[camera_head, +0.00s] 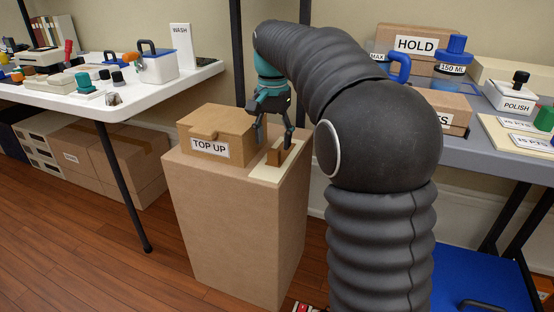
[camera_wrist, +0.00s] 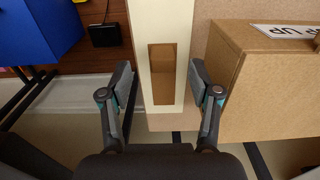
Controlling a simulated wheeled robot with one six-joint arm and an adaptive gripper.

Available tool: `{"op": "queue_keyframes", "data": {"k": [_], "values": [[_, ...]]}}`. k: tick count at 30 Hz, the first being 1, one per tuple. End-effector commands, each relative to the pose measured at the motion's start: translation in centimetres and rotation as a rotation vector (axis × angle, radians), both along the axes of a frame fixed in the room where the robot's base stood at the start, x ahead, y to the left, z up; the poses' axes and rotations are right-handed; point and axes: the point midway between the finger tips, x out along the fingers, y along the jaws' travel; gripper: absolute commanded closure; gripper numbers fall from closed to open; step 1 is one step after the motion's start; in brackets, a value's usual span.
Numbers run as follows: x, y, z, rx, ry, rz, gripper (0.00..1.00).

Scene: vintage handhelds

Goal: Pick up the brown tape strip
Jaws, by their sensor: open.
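The brown tape strip (camera_head: 275,157) is a small brown piece on a narrow cream board (camera_head: 266,173) on top of a cardboard-coloured pedestal. In the wrist view the strip (camera_wrist: 162,75) is a long brown rectangle on the cream board (camera_wrist: 160,22), lying between my two fingers. My gripper (camera_head: 273,140) is open and points down over the strip, one finger on each side. It shows in the wrist view too (camera_wrist: 160,72), with clear gaps between the fingers and the strip. I cannot tell how high the fingertips are above the board.
A cardboard box labelled TOP UP (camera_head: 217,135) stands close beside the board on the pedestal (camera_head: 220,220). It is near one finger in the wrist view (camera_wrist: 270,85). A white table (camera_head: 140,92) with several items stands left, a grey table (camera_head: 480,125) right.

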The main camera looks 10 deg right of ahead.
Motion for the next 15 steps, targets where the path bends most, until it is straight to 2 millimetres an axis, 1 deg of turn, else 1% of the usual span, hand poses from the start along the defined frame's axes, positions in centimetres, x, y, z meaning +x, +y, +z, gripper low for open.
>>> {"op": "queue_keyframes", "data": {"k": [5,7,15], "values": [[0.0,0.0,-0.8,0.0,0.001,0.0,0.38],[0.1,0.0,-1.4,0.0,0.001,0.0,0.38],[0.4,0.1,-5.0,0.0,0.001,0.001,0.38]]}}
